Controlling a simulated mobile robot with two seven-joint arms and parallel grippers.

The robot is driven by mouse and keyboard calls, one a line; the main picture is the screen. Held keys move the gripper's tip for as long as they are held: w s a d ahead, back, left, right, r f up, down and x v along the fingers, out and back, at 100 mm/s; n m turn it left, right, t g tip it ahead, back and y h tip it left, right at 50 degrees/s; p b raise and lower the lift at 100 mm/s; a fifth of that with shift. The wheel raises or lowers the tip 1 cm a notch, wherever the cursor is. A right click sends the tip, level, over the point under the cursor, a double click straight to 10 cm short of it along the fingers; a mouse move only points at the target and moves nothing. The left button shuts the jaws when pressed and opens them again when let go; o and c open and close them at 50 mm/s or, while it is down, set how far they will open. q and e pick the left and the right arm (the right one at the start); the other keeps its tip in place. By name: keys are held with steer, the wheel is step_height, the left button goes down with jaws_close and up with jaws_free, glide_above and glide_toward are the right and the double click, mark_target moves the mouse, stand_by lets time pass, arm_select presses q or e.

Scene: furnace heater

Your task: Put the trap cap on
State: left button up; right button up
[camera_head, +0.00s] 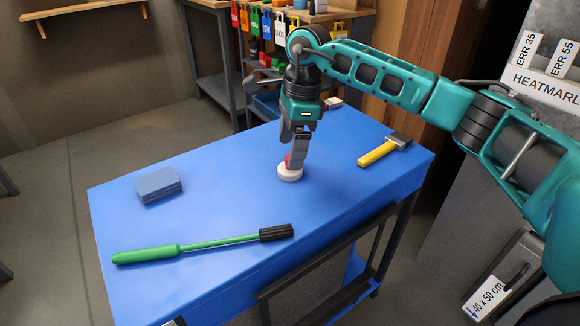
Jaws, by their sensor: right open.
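A small white round cap (289,174) with a red part on top lies on the blue table, near the middle; I take it to be the trap cap. My right gripper (294,158) points down right over the cap, with its fingers at the red part. It is open, and its fingers hide some of the cap's top. I cannot tell whether the fingers touch the cap. My left gripper is out of view. I see no trap opening that I can name for sure.
The blue table (225,205) also bears a blue-grey block (159,186), a green-handled tool (200,246) with a black end, and a yellow-handled brush or scraper (384,149). A grey cabinet stands at the right. Shelves with coloured tags (265,24) stand behind.

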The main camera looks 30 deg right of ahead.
steer(key=f, duration=0.2)
steer(key=f+b, duration=0.1)
steer(key=f, duration=0.1)
steer(key=shift+w+f, duration=0.1)
steer(key=shift+w, duration=0.15)
steer(key=c, duration=1.2)
